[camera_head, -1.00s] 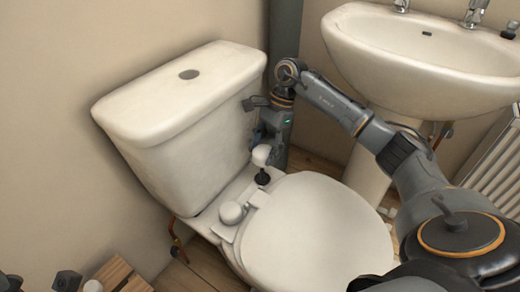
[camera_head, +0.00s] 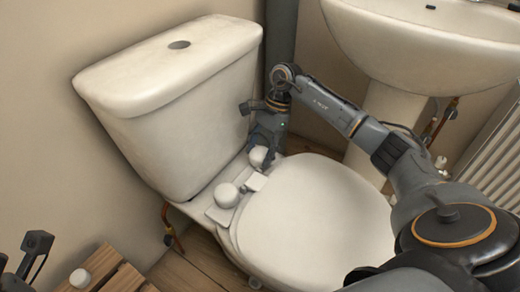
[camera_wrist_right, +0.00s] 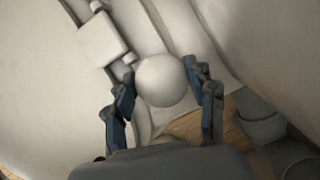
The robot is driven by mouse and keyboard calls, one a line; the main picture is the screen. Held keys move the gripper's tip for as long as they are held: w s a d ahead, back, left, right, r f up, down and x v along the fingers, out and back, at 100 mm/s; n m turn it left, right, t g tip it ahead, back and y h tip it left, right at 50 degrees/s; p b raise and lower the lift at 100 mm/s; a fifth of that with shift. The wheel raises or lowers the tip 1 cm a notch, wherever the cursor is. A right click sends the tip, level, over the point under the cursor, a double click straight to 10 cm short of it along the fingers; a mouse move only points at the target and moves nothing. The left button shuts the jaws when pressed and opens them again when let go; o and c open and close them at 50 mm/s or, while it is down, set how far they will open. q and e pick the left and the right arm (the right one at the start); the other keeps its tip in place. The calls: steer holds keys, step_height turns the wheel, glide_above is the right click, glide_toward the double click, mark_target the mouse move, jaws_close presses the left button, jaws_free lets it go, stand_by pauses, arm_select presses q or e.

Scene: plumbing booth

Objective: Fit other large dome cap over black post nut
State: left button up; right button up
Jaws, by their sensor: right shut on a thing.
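The white large dome cap (camera_head: 259,157) is between the fingers of my right gripper (camera_head: 263,147), at the far hinge mount behind the toilet seat. In the right wrist view the cap (camera_wrist_right: 163,82) shows as a round white ball, with my right gripper's fingers (camera_wrist_right: 160,72) on either side. The gripper is shut on it. The black post nut is hidden, and the cap sits low where it stood. Another white dome cap (camera_head: 227,195) sits on the near hinge mount. Part of my left gripper (camera_head: 22,252) shows at the lower left; its jaw state is unclear.
The cistern (camera_head: 170,110) rises close behind the hinge mounts. The closed seat lid (camera_head: 310,215) lies in front. A wooden slatted crate (camera_head: 108,268) with a small white cap (camera_head: 80,278) is at lower left. The basin (camera_head: 420,45) stands to the right.

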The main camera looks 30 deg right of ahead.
steer(key=shift+s+f, duration=0.1)
steer(key=shift+f, duration=0.2)
steer(key=shift+f, duration=0.25)
steer(key=shift+c, duration=1)
steer(key=shift+c, duration=0.6)
steer(key=o, duration=1.2)
steer(key=shift+f, duration=0.1)
steer(key=shift+o, duration=0.2)
steer(key=v, duration=1.2)
